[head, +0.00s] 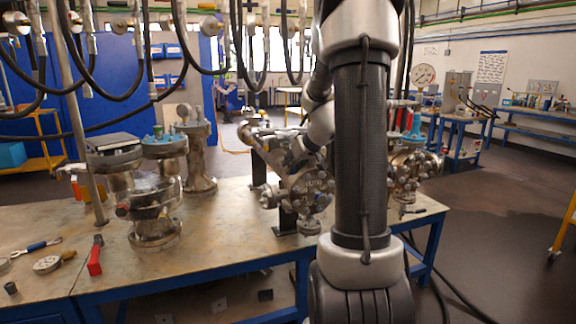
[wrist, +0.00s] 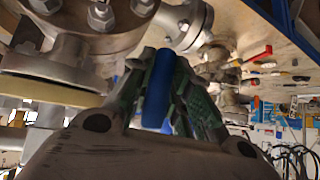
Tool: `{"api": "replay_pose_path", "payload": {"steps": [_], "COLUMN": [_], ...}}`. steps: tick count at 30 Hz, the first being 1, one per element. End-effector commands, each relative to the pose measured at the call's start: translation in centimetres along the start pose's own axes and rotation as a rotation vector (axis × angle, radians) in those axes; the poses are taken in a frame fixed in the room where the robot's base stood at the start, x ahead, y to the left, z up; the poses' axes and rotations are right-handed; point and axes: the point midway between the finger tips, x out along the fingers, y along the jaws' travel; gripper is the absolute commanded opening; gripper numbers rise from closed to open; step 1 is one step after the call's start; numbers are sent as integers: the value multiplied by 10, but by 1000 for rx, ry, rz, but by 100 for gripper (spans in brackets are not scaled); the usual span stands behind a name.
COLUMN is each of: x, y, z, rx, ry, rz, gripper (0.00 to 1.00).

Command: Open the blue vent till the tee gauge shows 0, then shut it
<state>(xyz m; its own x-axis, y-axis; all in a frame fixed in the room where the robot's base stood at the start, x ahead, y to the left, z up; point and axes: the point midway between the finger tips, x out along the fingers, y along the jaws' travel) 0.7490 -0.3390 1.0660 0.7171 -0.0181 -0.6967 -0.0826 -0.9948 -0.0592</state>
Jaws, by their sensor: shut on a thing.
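In the wrist view my gripper (wrist: 160,75) is shut on a blue handle, which I take for the blue vent (wrist: 158,92). Its green-padded fingers press on both sides of the handle. Bolted grey flanges (wrist: 95,25) stand close beside and above the fingers in that view. In the head view my arm covers the middle, and the gripper and blue vent cannot be made out there. A flanged metal vessel assembly (head: 312,188) stands on the bench beside my arm. A white round dial (head: 424,75) shows at the back right; I cannot tell whether it is the tee gauge, nor read it.
The metal-topped bench (head: 230,235) has blue legs. Flanged vessels (head: 155,210) stand on its left, with a red-handled tool (head: 95,256) and a small loose gauge (head: 47,264) near its front. Black hoses (head: 240,45) hang overhead.

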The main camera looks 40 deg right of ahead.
Motion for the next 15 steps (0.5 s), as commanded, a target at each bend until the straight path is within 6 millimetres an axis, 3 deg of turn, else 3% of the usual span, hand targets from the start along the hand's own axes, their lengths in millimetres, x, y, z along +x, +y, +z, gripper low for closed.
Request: {"api": "replay_pose_path", "payload": {"steps": [15], "x": [-1], "y": [6], "z": [2], "rx": [-53], "ry": [-18], "rz": [54], "gripper": [0]}}
